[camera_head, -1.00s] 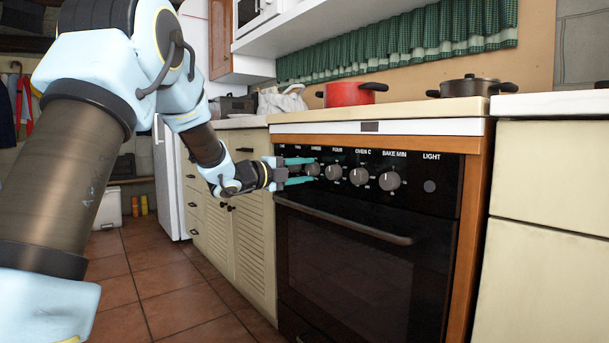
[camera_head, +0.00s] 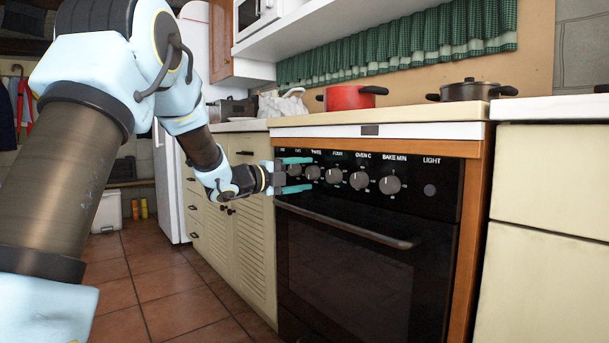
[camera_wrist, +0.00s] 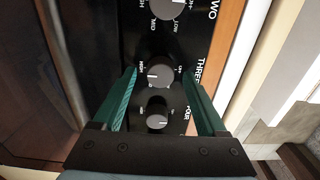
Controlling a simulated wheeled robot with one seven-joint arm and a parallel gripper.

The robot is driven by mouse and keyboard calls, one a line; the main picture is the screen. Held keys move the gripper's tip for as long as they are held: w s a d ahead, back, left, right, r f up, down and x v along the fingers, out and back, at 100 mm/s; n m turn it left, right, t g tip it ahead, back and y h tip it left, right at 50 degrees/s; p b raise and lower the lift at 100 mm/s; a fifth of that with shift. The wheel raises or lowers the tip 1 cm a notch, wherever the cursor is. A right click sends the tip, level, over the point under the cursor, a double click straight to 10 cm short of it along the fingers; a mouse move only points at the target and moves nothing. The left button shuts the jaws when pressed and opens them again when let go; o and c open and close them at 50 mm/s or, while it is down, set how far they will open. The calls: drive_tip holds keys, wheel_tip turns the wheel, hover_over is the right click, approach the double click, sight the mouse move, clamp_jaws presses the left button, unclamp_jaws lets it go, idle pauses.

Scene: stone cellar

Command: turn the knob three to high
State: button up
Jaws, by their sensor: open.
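The row of stove knobs runs along the black control panel (camera_head: 445,180). Knob three (camera_wrist: 160,75) is a round grey knob beside the label THREE in the wrist view; in the head view it shows (camera_head: 313,173) near the fingertips. Its pale mark points toward the left in the wrist view; the setting there is too small to read surely. My gripper (camera_head: 307,174) is open, with teal fingers, one above and one below the knob in the head view. In the wrist view its fingertips (camera_wrist: 160,72) lie on either side of knob three, with gaps; contact is not visible.
Knob four (camera_wrist: 157,119) sits between the fingers, closer to the palm, and knob two (camera_wrist: 168,6) lies beyond. The oven handle (camera_head: 345,222) juts out below the panel. A red pot (camera_head: 350,98) and a dark pot (camera_head: 469,90) stand on top.

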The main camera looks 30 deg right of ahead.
drive_tip(key=s+a+p, duration=0.2)
drive_tip(key=a, duration=0.8)
drive_tip(key=shift+w, duration=0.1)
